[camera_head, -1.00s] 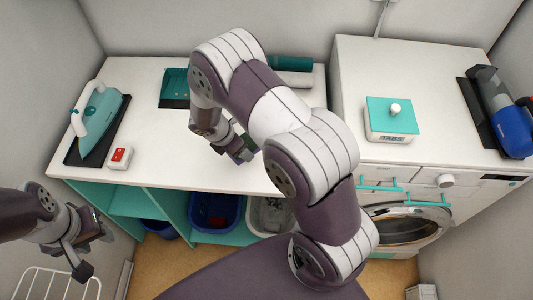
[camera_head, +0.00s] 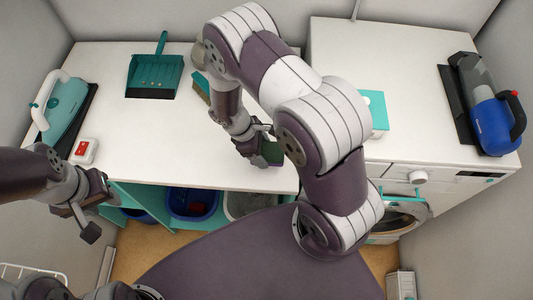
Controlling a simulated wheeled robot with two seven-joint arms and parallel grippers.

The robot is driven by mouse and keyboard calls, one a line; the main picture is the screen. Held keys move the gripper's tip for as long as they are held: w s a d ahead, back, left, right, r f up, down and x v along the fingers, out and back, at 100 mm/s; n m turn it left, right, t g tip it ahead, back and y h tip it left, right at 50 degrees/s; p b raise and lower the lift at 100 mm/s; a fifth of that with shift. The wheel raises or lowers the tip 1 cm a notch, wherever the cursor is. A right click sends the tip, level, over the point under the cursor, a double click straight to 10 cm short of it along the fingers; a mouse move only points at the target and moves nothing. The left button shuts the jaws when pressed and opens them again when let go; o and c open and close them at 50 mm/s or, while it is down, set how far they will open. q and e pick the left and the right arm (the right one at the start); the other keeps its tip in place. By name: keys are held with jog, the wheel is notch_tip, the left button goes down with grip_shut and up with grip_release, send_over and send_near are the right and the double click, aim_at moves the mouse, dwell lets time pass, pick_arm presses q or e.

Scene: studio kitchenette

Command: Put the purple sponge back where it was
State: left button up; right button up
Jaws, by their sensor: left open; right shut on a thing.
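My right gripper (camera_head: 258,142) is shut on the purple sponge (camera_head: 271,153), which shows a dark green face and a thin purple edge. It holds the sponge over the right part of the white counter (camera_head: 180,140), near the front edge. My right arm hides part of the sponge's surroundings, and I cannot tell whether the sponge touches the counter. My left gripper (camera_head: 90,212) is open and empty, in front of the counter's left end.
A teal dustpan (camera_head: 154,75) and a brush (camera_head: 202,88) lie at the back. An iron (camera_head: 62,108) and a red-white box (camera_head: 84,150) stand left. A teal-lidded box (camera_head: 375,108) and blue handheld vacuum (camera_head: 496,118) are on the right-hand top. The counter's middle is clear.

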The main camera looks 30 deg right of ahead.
aim_at(264, 156)
jog(key=f, duration=0.2)
jog(key=d+f, duration=0.1)
jog(key=f, duration=0.1)
jog(key=shift+w+d+f+p, duration=0.1)
jog(key=shift+d+f+p, duration=0.1)
jog(key=shift+f+p, duration=0.15)
jog(key=shift+a, duration=0.3)
jog(key=shift+a+f, duration=0.1)
jog(key=o, duration=1)
jog(key=shift+d, duration=0.2)
pick_arm(q)
jog(key=shift+d+r, duration=0.3)
jog(key=shift+d, duration=0.3)
jog(key=shift+a, duration=0.1)
